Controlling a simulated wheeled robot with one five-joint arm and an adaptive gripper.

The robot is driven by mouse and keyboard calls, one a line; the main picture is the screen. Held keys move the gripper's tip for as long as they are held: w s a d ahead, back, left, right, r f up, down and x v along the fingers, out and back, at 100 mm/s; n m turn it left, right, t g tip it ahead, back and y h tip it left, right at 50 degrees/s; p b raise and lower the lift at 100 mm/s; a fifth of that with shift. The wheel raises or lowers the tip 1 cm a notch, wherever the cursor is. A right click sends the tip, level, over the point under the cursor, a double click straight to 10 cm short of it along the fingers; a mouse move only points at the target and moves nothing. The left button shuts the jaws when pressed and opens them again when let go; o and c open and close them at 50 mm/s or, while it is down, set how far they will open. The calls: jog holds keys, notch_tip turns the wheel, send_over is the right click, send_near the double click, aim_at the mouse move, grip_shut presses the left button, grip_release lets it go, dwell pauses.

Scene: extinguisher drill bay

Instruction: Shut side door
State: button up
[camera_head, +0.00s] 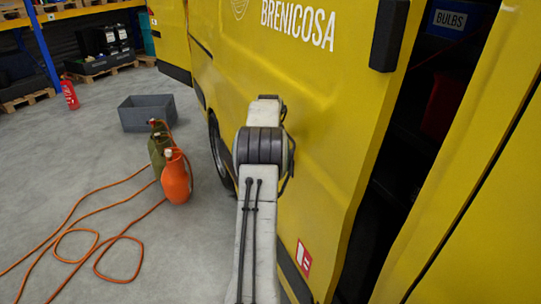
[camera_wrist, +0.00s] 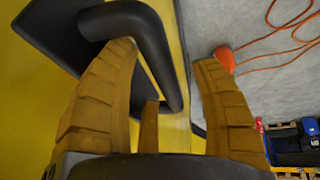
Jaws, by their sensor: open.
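The yellow side door (camera_head: 325,110) of a van stands partly open in the head view, with a dark gap along its right edge. A black block-like fitting (camera_head: 388,35) sits high near that edge. My arm covers the middle of the door, and my gripper's fingers are hidden there. Whether this handle is the head view's black fitting is unclear.
Orange (camera_head: 176,178) and green (camera_head: 158,152) cylinders stand on the floor left of the van, with an orange hose (camera_head: 75,212) looped about. A grey crate (camera_head: 147,113) lies behind. A bin labelled BULBS (camera_head: 452,20) shows inside the gap. Grey floor is open at left.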

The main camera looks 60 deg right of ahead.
jog(key=v, duration=1.2)
